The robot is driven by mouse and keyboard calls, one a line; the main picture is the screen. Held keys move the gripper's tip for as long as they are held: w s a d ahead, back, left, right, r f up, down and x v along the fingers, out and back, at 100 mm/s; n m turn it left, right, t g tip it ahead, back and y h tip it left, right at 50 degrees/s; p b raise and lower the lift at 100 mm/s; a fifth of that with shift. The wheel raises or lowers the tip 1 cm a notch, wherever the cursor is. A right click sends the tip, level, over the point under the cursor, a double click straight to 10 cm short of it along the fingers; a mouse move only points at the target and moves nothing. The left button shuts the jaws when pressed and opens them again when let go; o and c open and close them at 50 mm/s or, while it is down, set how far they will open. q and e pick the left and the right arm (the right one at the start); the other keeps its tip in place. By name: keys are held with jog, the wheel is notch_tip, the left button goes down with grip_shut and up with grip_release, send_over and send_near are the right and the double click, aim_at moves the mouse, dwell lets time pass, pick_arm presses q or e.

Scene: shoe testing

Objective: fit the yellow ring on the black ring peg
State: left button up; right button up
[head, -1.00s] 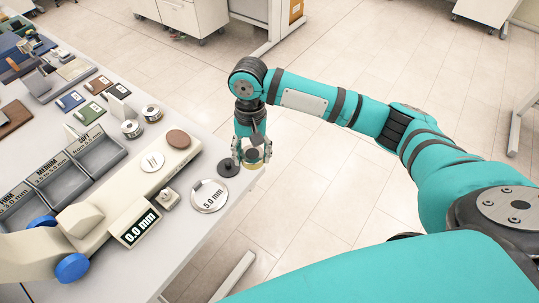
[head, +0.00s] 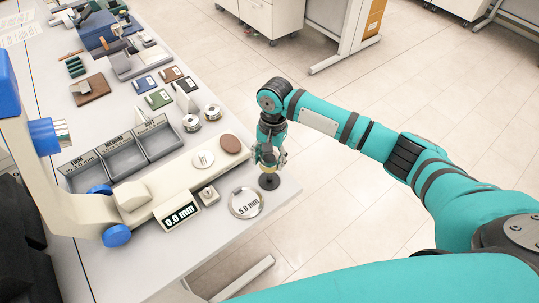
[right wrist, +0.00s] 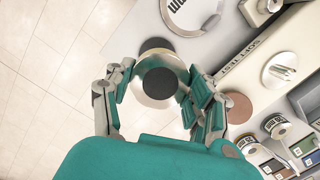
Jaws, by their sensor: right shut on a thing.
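The black ring peg (head: 269,182) stands near the right edge of the table, its round dark base showing just below my right gripper (head: 269,163) in the head view. My right gripper is shut on the yellow ring (head: 267,168), which appears directly above the base. In the right wrist view the ring (right wrist: 150,98) is between the fingers of the right gripper (right wrist: 158,88), with a dark disc in its middle. Part of a black disc (right wrist: 156,45) shows beyond it. I cannot tell whether the ring is around the peg. My left gripper is out of view.
A round 5.0 mm plate (head: 246,203) lies just left of the peg. A long beige tester with a 0.0 mm display (head: 180,217) and grey bins (head: 123,158) lie further left. Metal spools (head: 213,112) stand behind. Open floor is to the right.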

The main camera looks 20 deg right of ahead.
aim_at(269, 177)
jog(key=shift+f+b, duration=0.45)
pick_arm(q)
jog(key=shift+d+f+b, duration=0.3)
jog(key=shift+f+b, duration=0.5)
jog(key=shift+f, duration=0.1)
pick_arm(e)
jog(key=shift+f, duration=2.4)
pick_arm(q)
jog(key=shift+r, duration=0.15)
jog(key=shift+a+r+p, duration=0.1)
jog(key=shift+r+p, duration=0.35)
jog(key=shift+p, duration=0.15)
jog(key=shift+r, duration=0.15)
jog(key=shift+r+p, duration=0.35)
jog(key=shift+p, duration=0.15)
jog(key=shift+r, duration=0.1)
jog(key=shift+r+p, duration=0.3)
jog(key=shift+p, duration=0.1)
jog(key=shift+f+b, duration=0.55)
pick_arm(e)
jog(key=shift+f, duration=1.7)
